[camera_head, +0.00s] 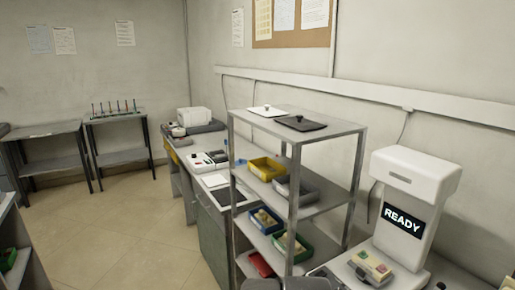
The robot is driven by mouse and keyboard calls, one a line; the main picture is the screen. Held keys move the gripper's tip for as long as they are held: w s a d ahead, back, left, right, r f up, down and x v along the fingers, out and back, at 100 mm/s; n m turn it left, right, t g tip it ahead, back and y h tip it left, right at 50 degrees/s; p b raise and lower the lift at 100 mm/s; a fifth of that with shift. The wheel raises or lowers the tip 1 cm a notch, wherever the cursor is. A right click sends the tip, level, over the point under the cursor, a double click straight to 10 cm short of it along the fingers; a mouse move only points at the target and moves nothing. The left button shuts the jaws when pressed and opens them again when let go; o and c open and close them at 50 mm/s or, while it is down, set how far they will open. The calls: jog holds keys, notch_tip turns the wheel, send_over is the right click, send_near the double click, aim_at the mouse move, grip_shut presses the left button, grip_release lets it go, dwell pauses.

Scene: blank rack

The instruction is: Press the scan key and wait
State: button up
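A white machine (415,190) stands on a bench at the right, with a boxy overhanging head. Its dark display (402,220) reads "READY" in light letters. A small beige block (371,266) with a red and a green spot on top lies on the machine's pale base, left of its column. I cannot tell which part is the scan key. Dark grey rounded shapes show at the bottom centre, cut off by the frame; no gripper fingers can be made out.
A grey open rack (294,218) left of the machine holds a yellow bin (266,169), blue and green bins, and dark and white plates on top. Behind it is a long bench with devices. Small tables stand at the back left. The tiled floor at left is clear.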

grip_shut()
dwell(0.4)
dwell(1.3)
